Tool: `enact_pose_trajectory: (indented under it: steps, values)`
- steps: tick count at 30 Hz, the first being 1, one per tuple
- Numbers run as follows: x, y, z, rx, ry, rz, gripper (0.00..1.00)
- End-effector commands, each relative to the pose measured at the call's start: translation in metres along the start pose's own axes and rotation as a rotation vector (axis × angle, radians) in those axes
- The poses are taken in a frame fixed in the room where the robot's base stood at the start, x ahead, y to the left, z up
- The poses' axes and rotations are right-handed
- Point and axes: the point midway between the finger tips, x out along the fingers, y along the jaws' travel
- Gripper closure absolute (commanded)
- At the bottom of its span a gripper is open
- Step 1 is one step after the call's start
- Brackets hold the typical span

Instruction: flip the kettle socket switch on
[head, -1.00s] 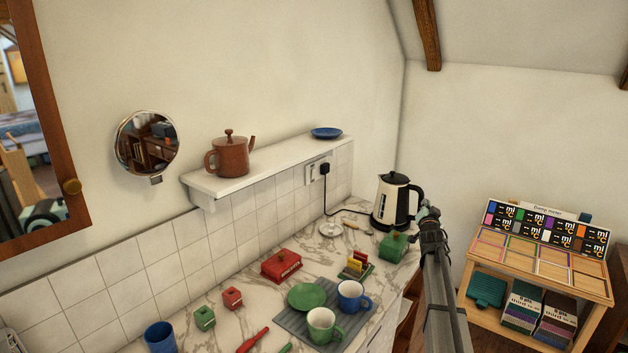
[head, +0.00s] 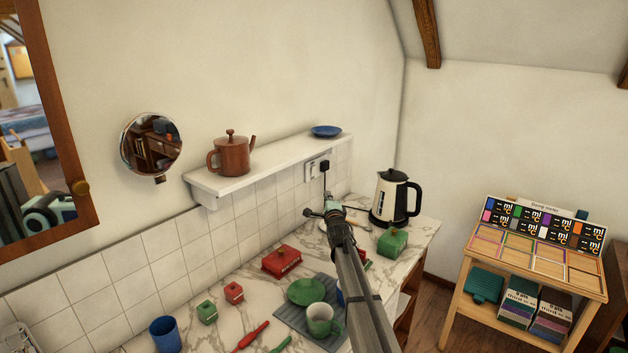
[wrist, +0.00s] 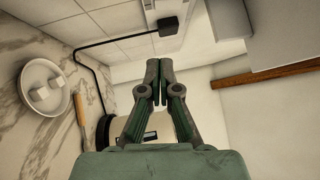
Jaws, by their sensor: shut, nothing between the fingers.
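The kettle socket (head: 312,169) is a pale plate on the tiled wall under the shelf, with a black plug (head: 324,166) at its right. The switch is too small for me to read its position. The plug also shows at the top of the wrist view (wrist: 169,26), its black cord running left and down. The kettle (head: 394,199), cream and black, stands on the counter right of the socket. My gripper (head: 330,194) is below the socket, apart from it. In the wrist view, its green fingers (wrist: 158,66) are shut and empty, pointing toward the tiled wall.
The white shelf (head: 255,174) above the socket holds a brown teapot (head: 233,157) and a blue plate (head: 326,131). On the counter are a green box (head: 392,242), a red box (head: 281,261) and a grey mat with a green cup (head: 320,320).

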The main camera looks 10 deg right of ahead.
Motion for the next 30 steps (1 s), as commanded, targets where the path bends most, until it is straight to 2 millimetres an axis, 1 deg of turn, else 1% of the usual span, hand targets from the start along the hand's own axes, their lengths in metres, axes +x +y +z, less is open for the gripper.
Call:
enact_pose_trajectory:
  steps: [7,11,14,17,24,27,28,30]
  values:
    - [0.001,0.0,-0.001,-0.002,0.001,0.0,1.0]
    - [0.009,-0.001,-0.001,-0.003,0.001,0.0,1.0]
    - [0.022,-0.001,-0.001,-0.003,0.001,0.001,1.0]
    - [0.039,-0.002,-0.001,-0.003,0.001,0.001,1.0]
    - [0.087,-0.003,-0.001,-0.004,0.001,0.001,1.0]
    - [0.105,-0.003,-0.001,-0.003,0.001,0.001,1.0]
    - [0.109,-0.003,0.0,-0.003,0.001,0.001,1.0]
    - [0.114,-0.003,0.01,-0.002,-0.001,0.001,1.0]
